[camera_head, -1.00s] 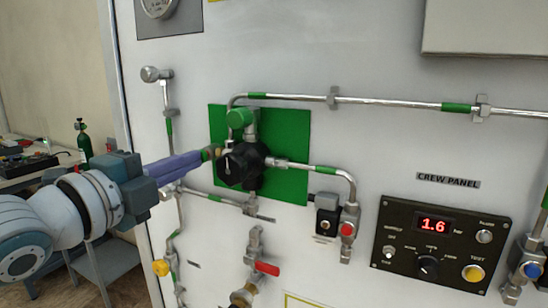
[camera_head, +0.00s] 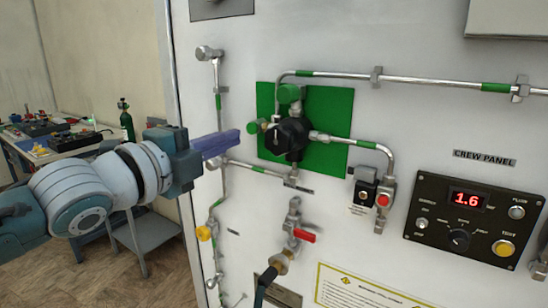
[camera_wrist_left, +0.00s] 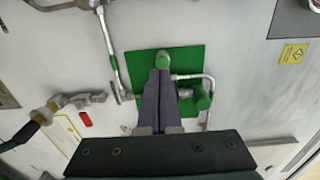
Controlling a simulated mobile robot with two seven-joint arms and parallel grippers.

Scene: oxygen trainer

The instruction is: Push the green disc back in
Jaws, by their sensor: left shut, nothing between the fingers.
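The small green disc (camera_head: 253,128) sits at the left end of a short brass-coloured stub on the black regulator (camera_head: 290,137). My right gripper is not in view.
A green plate (camera_head: 335,110) backs the regulator on the white panel. Metal pipes run above, below and right of it. A red-handled valve (camera_head: 304,235) is below. The crew panel (camera_head: 470,218) at right reads 1.6. A cluttered bench (camera_head: 50,145) stands at far left.

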